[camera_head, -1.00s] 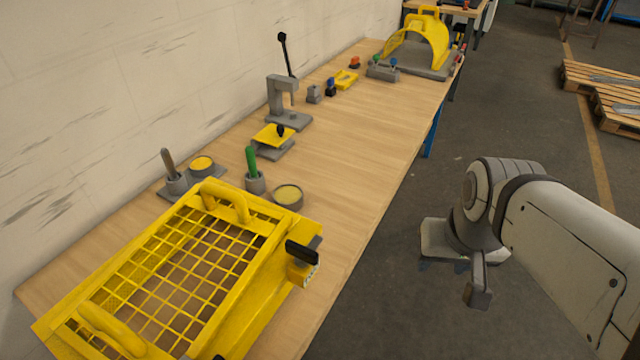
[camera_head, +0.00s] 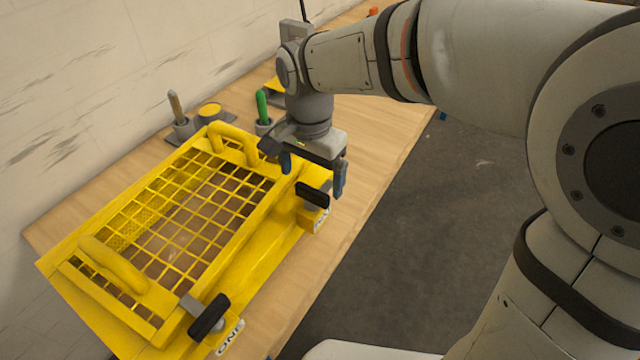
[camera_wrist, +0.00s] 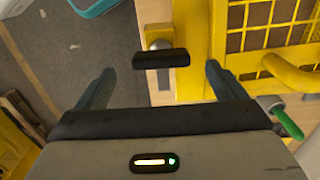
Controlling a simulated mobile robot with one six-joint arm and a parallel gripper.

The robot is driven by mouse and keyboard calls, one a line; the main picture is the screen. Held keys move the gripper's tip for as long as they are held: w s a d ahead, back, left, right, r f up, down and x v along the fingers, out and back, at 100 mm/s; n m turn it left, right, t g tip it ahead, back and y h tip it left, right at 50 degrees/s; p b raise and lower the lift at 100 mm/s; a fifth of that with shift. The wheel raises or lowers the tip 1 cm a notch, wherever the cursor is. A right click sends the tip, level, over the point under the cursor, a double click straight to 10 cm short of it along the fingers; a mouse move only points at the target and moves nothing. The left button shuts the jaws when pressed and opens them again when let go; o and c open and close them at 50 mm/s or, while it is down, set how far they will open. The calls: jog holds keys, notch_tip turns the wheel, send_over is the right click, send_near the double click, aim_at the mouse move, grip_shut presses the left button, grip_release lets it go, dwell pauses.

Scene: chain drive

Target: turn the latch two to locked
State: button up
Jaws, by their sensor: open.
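Latch two has a black handle (camera_head: 313,195) on the front edge of the yellow mesh guard, at its far right corner. Its label beside it is too small to read fully. In the wrist view the same black handle (camera_wrist: 160,59) lies crosswise between and beyond my fingertips. My gripper (camera_head: 314,176) points down with its jaws open, above and close to the handle but not holding it. Both blue fingers show in the wrist view (camera_wrist: 158,82), apart and empty. Latch one (camera_head: 208,317), labelled ONE, is at the near corner; its handle lies at a different angle, with a grey tongue over the guard's frame.
The yellow mesh guard (camera_head: 130,262) with two raised handles fills the near table. A green-handled tool (camera_head: 262,105) and a grey-handled tool (camera_head: 177,106) stand in holders behind it. Open floor (camera_head: 410,210) lies right of the wooden table.

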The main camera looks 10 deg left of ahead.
aim_at(312, 191)
notch_tip(312, 191, down, 5)
jog(key=shift+r, duration=0.1)
dwell(0.3)
